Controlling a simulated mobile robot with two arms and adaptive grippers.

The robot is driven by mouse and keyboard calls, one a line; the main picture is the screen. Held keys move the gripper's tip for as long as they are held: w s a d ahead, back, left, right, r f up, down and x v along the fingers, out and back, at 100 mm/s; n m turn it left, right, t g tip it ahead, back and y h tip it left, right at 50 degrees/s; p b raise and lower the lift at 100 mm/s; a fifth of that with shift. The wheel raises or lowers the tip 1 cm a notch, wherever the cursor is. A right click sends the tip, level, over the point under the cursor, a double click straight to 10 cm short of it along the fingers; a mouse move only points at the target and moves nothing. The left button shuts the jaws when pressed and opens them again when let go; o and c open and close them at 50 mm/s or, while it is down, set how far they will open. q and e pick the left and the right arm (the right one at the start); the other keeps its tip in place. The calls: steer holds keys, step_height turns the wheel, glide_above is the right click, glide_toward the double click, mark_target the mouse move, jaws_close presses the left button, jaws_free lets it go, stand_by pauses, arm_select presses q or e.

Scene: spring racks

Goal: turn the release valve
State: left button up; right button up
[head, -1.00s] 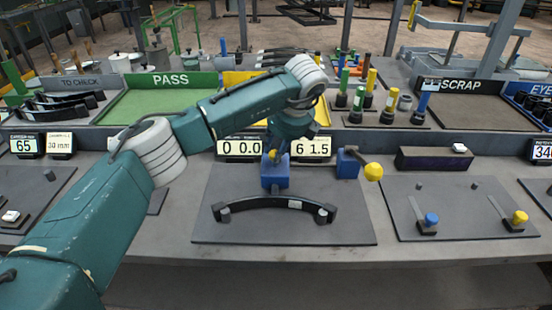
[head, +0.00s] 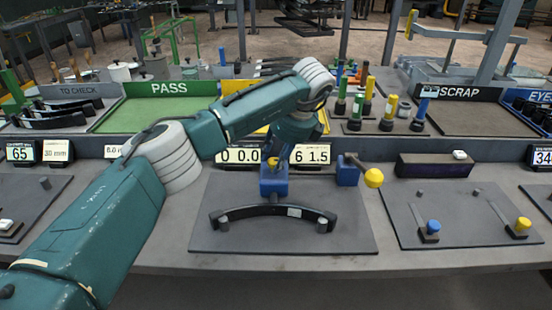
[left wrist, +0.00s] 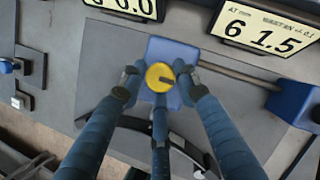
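A yellow round knob with a dark slot (left wrist: 160,77), which looks like the release valve, sits on a blue block (left wrist: 166,50). In the head view the blue block (head: 273,182) stands at the back of a dark plate, with the knob (head: 272,162) partly behind my gripper. My left gripper (head: 276,152) is right at the knob, pointing down. In the left wrist view its fingers (left wrist: 157,80) are spread on both sides of the knob, with small gaps; contact is not clear. My right gripper is out of view.
A curved black spring leaf (head: 270,212) lies on the plate (head: 290,238) in front of the block. Displays reading 0.0 (head: 238,156) and 61.5 (head: 312,155) stand behind.

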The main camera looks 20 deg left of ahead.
arm_select(q)
steer(key=o, duration=0.3)
steer(key=shift+w+a+r, duration=0.1)
steer(key=shift+w+r, duration=0.05)
steer(key=shift+r, duration=0.1)
steer(key=shift+f, duration=0.1)
steer(key=v, duration=1.2)
